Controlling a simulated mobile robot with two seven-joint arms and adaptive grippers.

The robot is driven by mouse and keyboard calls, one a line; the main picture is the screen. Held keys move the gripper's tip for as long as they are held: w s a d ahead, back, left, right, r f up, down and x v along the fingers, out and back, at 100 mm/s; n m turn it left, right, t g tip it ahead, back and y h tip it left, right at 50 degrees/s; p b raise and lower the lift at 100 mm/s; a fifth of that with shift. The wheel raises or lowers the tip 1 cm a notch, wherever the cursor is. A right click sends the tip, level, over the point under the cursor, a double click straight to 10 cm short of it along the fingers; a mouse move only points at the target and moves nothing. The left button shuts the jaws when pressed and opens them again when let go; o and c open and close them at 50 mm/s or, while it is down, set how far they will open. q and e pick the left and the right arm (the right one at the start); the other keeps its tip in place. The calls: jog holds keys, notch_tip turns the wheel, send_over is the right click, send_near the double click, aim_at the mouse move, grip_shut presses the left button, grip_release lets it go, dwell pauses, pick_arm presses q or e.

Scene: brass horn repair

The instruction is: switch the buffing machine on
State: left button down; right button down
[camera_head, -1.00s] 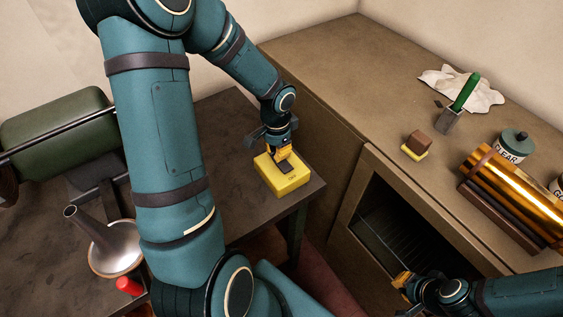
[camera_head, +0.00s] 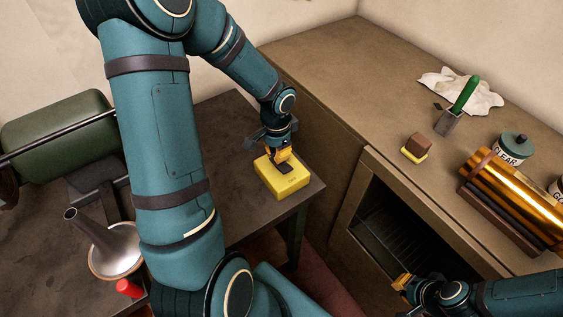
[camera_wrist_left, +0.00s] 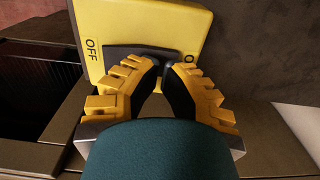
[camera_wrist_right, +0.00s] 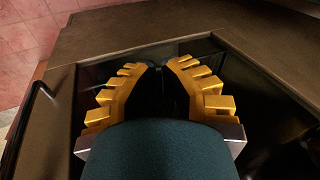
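The yellow switch box (camera_head: 287,187) sits on the dark table near its right corner. In the left wrist view, the box (camera_wrist_left: 190,25) carries the word OFF at its left and a partly hidden label at its right, with a dark switch piece (camera_wrist_left: 118,51) between them. My left gripper (camera_head: 281,155) is shut, its tips at the dark piece; I cannot tell whether they touch it. A green drum-shaped machine body (camera_head: 62,130) with a dark rod, likely the buffing machine, stands at the left, partly hidden by my arm. My right gripper (camera_head: 402,282) is shut and empty before the open cabinet.
A silver flared bell (camera_head: 110,250) and a red cylinder (camera_head: 128,288) are at lower left. The brown counter (camera_head: 335,75) holds a white cloth (camera_head: 485,100), a green-handled tool (camera_head: 463,96), a brown-and-yellow block (camera_head: 417,146), jars (camera_head: 513,149) and brass tubes (camera_head: 500,185).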

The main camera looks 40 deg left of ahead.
pick_arm(q)
jog(key=shift+r+p, duration=2.05)
jog(key=shift+r, duration=0.9)
